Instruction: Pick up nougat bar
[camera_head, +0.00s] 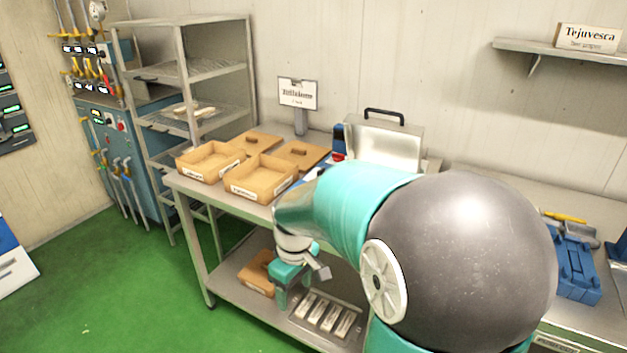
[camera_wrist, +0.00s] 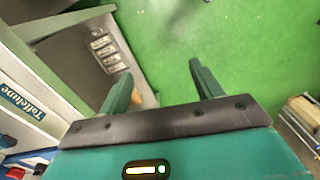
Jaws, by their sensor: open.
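Several pale wrapped bars (camera_head: 327,313), likely the nougat bars, lie side by side in a grey tray on the table's lower shelf. They also show at the upper left of the wrist view (camera_wrist: 107,52). My gripper (camera_head: 300,287) is teal, open and empty, in front of the table near the lower shelf. In the wrist view my gripper (camera_wrist: 157,82) has its two fingers spread, with green floor and a shelf corner beyond them. The bars lie left of the fingers there, apart from them. My arm hides part of the table and shelf in the head view.
A wooden box (camera_head: 257,275) sits on the lower shelf. A wire rack (camera_head: 190,70) stands left. The green floor (camera_head: 120,285) is clear at the front left.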

